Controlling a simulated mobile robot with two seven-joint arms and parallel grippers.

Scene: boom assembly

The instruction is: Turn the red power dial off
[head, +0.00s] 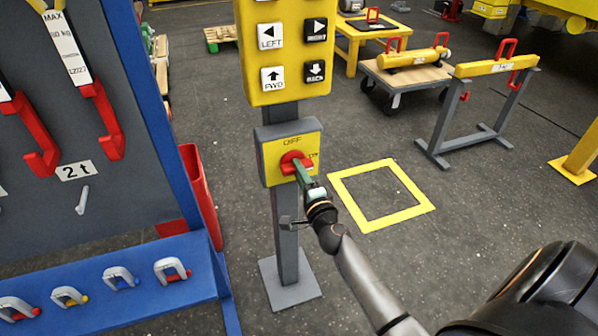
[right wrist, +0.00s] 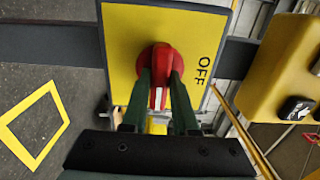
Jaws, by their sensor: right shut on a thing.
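The red power dial (head: 290,158) sits on a yellow panel (head: 270,172) on a grey post, below a larger yellow button box. The panel reads OFF above the dial, with a partly covered label to its right. My right gripper (head: 299,172) reaches the dial from the lower right. In the right wrist view, the gripper's two dark green fingers (right wrist: 164,85) are shut on either side of the red dial (right wrist: 162,60). The dial's white mark points toward the bottom of that view, while OFF is printed at the right. My left gripper is out of view.
The button box (head: 290,92) with arrow keys is just above. A blue-framed rack (head: 160,120) with red hooks and shackles stands close on the left, beside a red bin (head: 198,190). A yellow floor square (head: 345,205) and open floor lie to the right.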

